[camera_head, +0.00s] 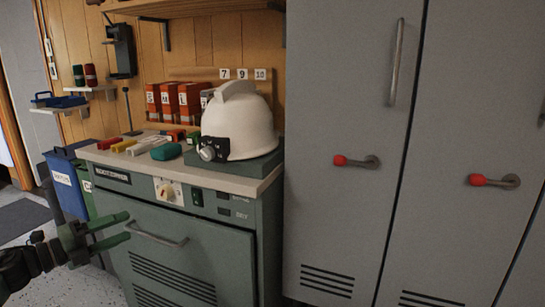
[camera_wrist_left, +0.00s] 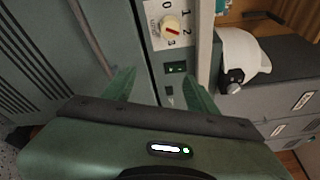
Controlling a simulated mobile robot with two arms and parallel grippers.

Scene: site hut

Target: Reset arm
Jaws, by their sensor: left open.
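My left gripper (camera_head: 118,232) is in the lower left of the head view, its two green fingers apart and nothing between them. It is in front of the green-grey cabinet (camera_head: 235,244), near the left end of the cabinet's bar handle (camera_head: 158,239). In the left wrist view the open fingers (camera_wrist_left: 160,88) point at the cabinet front, with the dial (camera_wrist_left: 171,27) and a small dark switch above them. I cannot tell whether a fingertip touches the cabinet. My right gripper is not in view.
A white helmet with a lamp (camera_head: 240,125) and several small coloured items sit on the cabinet top (camera_head: 120,157). Tall grey lockers (camera_head: 340,215) with red-tipped handles stand at the right. A blue bin (camera_head: 66,185) stands left of the cabinet. Floor (camera_head: 75,285) shows at lower left.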

